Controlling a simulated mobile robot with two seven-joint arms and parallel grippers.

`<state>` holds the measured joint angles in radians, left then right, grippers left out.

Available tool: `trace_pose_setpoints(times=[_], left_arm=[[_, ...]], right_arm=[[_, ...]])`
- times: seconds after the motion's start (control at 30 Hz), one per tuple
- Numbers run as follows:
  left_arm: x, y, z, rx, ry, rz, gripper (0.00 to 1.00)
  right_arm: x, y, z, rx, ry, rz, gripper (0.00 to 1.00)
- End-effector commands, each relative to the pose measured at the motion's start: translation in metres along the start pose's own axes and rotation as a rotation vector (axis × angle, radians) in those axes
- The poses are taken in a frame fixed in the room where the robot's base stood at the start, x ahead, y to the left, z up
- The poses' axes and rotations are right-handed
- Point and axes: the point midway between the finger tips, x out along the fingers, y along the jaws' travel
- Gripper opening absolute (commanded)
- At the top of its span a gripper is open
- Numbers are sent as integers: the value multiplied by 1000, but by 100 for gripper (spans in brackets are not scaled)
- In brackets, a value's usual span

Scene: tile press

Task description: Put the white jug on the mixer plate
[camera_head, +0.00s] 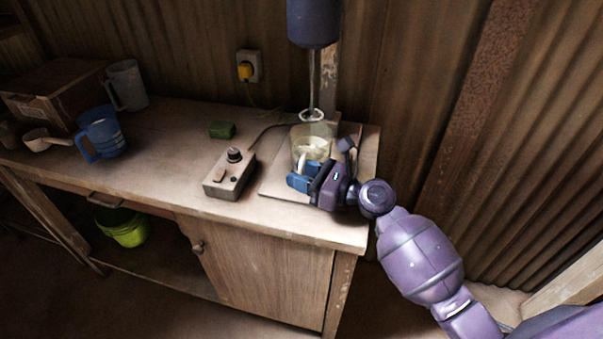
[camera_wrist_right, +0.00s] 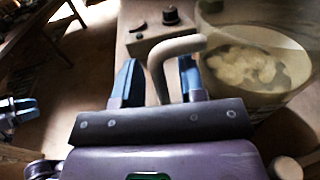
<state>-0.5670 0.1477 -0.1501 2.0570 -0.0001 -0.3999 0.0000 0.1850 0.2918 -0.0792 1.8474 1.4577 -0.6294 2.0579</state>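A pale, see-through jug (camera_head: 312,139) with white lumpy contents stands on the mixer plate (camera_head: 272,188), below the mixer's whisk (camera_head: 312,115). It looks upright. In the right wrist view the jug (camera_wrist_right: 255,75) is at the upper right, and its pale handle (camera_wrist_right: 160,72) rises between the blue fingers. My right gripper (camera_head: 302,178) is at the jug's near side. The fingers (camera_wrist_right: 160,85) stand apart around the handle, with a gap showing on each side. My left gripper is out of the head view; a blue-tipped part, apparently it, shows at the wrist view's left edge (camera_wrist_right: 22,108).
A control box (camera_head: 230,173) with a knob and a green block (camera_head: 222,130) lie left of the plate. A blue jug (camera_head: 101,134), a greyish jug (camera_head: 127,86), a scoop (camera_head: 38,138) and a cardboard box (camera_head: 55,90) stand further left. The bench middle is clear.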

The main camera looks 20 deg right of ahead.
Motion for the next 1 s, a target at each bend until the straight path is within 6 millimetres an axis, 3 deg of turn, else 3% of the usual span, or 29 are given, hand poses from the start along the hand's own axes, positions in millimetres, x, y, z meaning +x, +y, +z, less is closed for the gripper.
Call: trace_pose_setpoints(times=[0.17,0.7,1.0], left_arm=[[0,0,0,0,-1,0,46],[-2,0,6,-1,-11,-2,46],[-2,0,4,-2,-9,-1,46]], right_arm=[[-4,0,2,0,1,-1,37],[-97,0,2,0,3,-1,37],[-120,0,3,0,0,-1,37]])
